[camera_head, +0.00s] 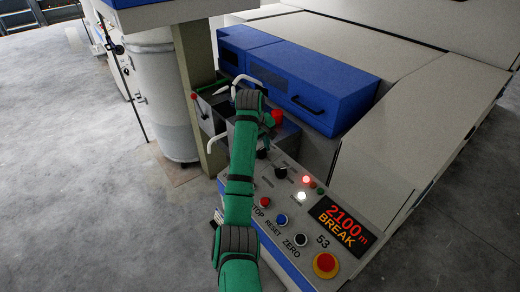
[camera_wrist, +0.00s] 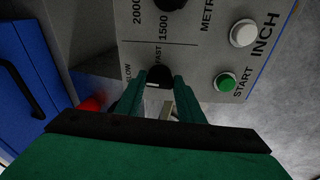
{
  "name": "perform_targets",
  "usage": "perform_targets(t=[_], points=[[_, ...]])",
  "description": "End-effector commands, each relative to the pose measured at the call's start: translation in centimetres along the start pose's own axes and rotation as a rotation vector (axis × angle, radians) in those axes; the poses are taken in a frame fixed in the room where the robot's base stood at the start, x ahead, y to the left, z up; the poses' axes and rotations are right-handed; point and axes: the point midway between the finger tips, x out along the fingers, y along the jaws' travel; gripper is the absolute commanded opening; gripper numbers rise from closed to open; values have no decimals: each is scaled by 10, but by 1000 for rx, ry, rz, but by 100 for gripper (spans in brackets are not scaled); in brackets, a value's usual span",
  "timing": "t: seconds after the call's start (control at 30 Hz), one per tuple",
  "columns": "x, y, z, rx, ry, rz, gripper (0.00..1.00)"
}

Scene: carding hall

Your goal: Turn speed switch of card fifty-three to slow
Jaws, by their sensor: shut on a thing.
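The control panel of card fifty-three (camera_head: 318,220) carries the number 53 and a lit display reading 2100 m BREAK. Its speed switch (camera_wrist: 158,76) is a dark knob by the labels SLOW and FAST in the wrist view. My gripper (camera_wrist: 157,82) has its two green fingers on either side of this knob and is shut on it. The fingers and the frame's dimness hide much of the knob, so I cannot tell which label it points at. In the head view my green arm reaches over the panel to its far end and covers part of it.
A metres selector (camera_head: 281,171), a green START button (camera_wrist: 226,82) and a white INCH button (camera_wrist: 243,33) are close to the switch. A red emergency button (camera_head: 326,264) is at the panel's near end. A blue cover (camera_head: 335,85) stands behind. A white can (camera_head: 160,95) stands left.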

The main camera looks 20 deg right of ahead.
Motion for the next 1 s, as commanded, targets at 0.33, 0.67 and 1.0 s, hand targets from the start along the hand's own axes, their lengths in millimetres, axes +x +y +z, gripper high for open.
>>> perform_targets(t=[0.33,0.67,1.0], points=[[-2,0,-3,-102,7,-11,12],[-3,0,-4,-111,8,-12,12],[-2,0,-2,-109,5,-13,53]])
